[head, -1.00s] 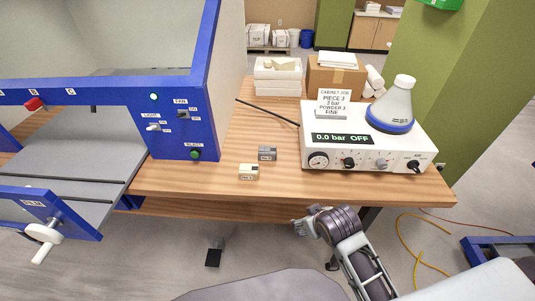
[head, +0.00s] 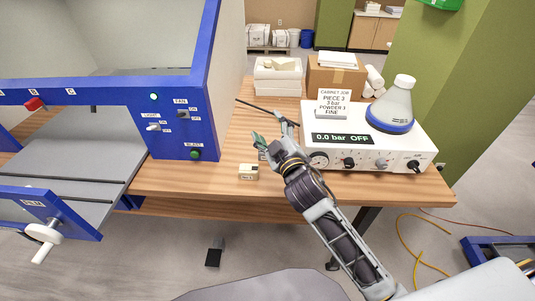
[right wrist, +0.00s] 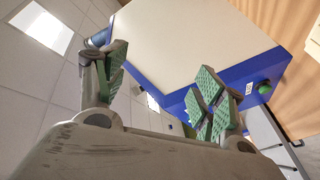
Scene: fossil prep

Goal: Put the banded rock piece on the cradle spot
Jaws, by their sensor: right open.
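No banding shows clearly on any piece, so I cannot tell which thing is the banded rock piece, and no cradle spot is marked that I can read. A pale lump (head: 284,66) lies on a white block (head: 277,83) at the back of the table. A small cream labelled block (head: 249,173) stands near the table's front edge. A grey labelled block (head: 262,156) behind it is mostly hidden by my right gripper (head: 272,132). That gripper is open and empty above the table; its green-padded fingers also show apart in the right wrist view (right wrist: 160,72). My left gripper is out of view.
A blue-framed cabinet (head: 182,100) with a grey tray (head: 85,170) stands at the left. A white control unit (head: 350,154) with a flask (head: 394,100) is right of my arm. A dark thin rod (head: 254,105) lies behind my gripper. A carton (head: 335,78) stands at the back.

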